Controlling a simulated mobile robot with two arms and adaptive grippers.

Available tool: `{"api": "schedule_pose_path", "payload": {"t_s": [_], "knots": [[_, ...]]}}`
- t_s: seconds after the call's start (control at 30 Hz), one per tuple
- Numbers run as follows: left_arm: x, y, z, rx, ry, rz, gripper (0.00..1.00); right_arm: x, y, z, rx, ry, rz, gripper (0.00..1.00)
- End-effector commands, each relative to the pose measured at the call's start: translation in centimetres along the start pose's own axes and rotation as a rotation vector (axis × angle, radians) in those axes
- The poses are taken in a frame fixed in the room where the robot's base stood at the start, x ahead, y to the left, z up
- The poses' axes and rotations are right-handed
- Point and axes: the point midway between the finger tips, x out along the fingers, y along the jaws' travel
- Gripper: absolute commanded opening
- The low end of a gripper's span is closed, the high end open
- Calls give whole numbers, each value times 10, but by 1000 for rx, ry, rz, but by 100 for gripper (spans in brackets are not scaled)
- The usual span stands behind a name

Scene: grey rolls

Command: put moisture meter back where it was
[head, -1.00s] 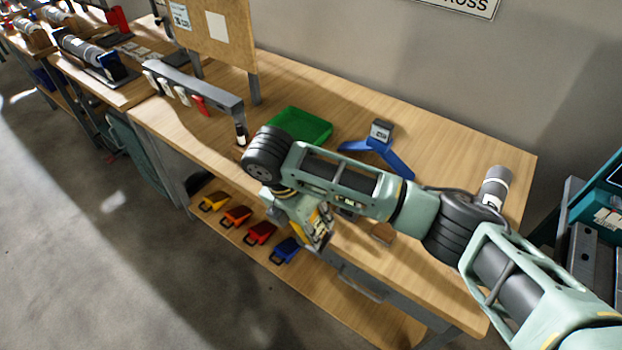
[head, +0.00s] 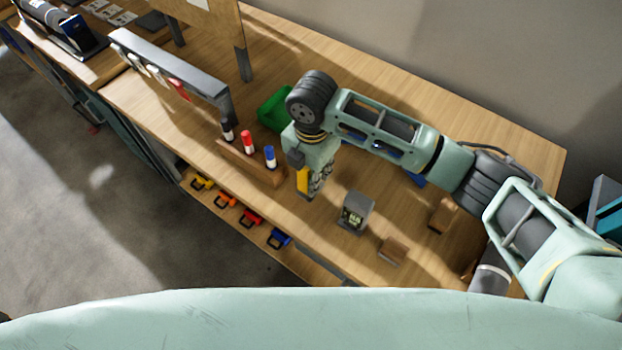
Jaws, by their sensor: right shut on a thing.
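My right gripper (head: 312,188) points down over the workbench. It is shut on a yellow thing (head: 303,180), which I take to be the moisture meter. The fingers cover much of it, and its face cannot be read. It is beside the wooden rack (head: 238,162), to the rack's right. A grey device with a small display (head: 356,212) stands upright on the bench, to the right of the gripper and apart from it. My left gripper is not in view.
Red-capped and blue-capped markers (head: 270,157) stand in the rack. A green tray (head: 272,112) lies behind it. Wooden blocks (head: 392,250) are at the right. A grey rail (head: 165,62) stands at left. My arm mostly hides a blue stand.

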Motion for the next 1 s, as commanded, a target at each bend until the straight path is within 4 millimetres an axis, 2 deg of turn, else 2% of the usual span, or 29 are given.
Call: {"api": "schedule_pose_path", "payload": {"t_s": [0.03,0.1,0.2,0.27,0.4,0.5,0.6,0.73,0.77,0.97,1.0], "knots": [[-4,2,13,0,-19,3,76,5,0,0,1,0,0,0],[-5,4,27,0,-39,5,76,10,1,1,2,-1,1,0],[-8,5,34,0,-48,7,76,21,0,0,2,0,0,0],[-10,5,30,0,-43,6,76,31,0,0,1,0,-1,0],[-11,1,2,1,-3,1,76,47,0,0,2,-1,0,0],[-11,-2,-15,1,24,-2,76,51,0,1,1,-2,2,0],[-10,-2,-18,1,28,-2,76,51,0,1,1,-2,2,0],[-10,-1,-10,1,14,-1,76,52,0,1,1,-2,2,0],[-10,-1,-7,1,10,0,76,53,0,1,1,-2,1,27],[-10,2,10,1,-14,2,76,52,0,1,1,-2,1,44],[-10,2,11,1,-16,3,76,52,0,1,1,-2,1,45]]}}
